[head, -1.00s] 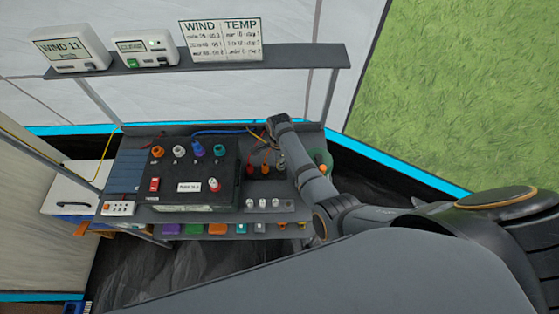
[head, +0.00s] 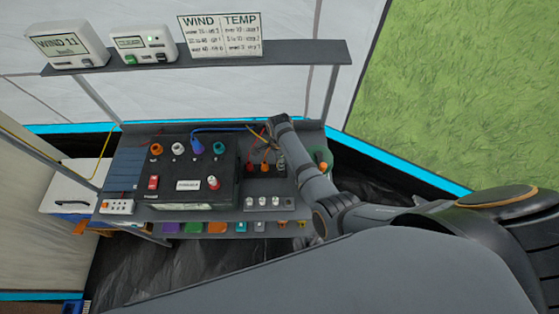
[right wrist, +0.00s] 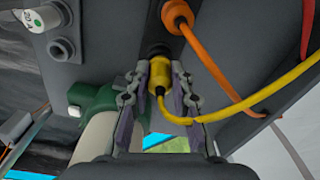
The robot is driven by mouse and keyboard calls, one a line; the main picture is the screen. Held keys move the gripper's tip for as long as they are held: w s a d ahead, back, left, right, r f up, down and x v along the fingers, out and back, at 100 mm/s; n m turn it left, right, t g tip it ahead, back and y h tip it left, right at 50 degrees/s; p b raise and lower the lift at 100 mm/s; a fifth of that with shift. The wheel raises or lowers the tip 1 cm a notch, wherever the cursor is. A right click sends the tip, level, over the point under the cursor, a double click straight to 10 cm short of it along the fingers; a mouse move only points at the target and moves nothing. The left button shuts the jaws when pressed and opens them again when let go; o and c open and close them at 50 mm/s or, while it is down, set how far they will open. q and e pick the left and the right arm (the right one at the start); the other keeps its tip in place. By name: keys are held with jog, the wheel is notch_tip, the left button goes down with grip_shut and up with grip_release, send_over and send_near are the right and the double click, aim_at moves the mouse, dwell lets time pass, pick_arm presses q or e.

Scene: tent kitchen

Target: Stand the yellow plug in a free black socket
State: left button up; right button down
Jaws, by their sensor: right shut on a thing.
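My right gripper (right wrist: 159,92) is shut on the yellow plug (right wrist: 161,82) in the right wrist view, one finger on each side. The plug's front end lies at a dark socket (right wrist: 159,49) in the grey panel; I cannot tell if it has entered. Its yellow cable (right wrist: 247,104) runs off to the upper right. An orange plug (right wrist: 178,16) sits beside this socket. In the head view, my right gripper (head: 281,160) is small, hanging over the socket strip right of the red plug (head: 250,168) and orange plug (head: 265,167). My left gripper is out of view.
A black box (head: 200,170) with coloured knobs stands left of the strip. A green and cream object (right wrist: 95,110) is close beside the gripper. A shelf (head: 290,55) with displays hangs above.

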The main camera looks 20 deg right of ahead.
jog(key=shift+f+b, duration=0.4)
jog(key=shift+f, duration=0.3)
jog(key=c, duration=1.1)
grip_release()
jog(key=shift+r, duration=0.1)
notch_tip(320, 180, up, 7)
jog(key=shift+r, duration=0.15)
